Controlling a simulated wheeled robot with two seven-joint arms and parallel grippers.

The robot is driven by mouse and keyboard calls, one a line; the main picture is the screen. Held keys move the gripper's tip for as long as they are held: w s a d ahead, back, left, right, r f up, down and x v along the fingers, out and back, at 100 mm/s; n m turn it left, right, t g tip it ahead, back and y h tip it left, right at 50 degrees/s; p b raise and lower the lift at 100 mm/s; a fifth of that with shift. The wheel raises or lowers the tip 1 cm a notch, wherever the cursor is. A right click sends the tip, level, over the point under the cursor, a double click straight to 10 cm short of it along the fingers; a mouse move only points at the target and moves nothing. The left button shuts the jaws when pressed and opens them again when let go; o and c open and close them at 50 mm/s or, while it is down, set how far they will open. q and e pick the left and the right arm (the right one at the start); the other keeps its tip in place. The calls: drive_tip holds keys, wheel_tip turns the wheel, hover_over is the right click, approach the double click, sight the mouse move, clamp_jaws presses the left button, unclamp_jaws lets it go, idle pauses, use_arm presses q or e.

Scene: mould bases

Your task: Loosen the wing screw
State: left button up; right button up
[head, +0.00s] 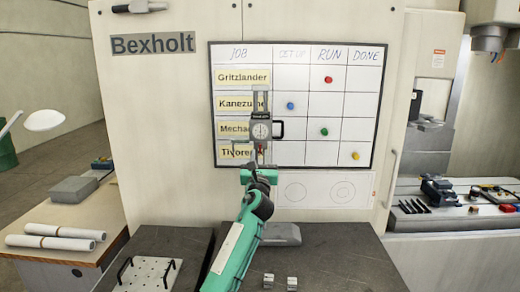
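A grey height gauge with a round dial (261,130) and a black loop handle (279,130) stands upright in front of the job board. Its grey base (284,234) rests on the dark table, partly behind my arm. My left gripper (258,158), on the green arm, is raised just below the dial and overlaps the gauge's column. Its fingers are too small and cluttered to tell open from shut, or whether they touch the gauge. I cannot make out the wing screw clearly; it may be hidden by the gripper. My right gripper is not in view.
The job board (345,105) is on the machine behind. Paper rolls (55,236) lie on the left desk. The table's right side is clear.

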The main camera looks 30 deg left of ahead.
use_arm(q)
drive_tip(key=shift+x, duration=0.95)
clamp_jaws()
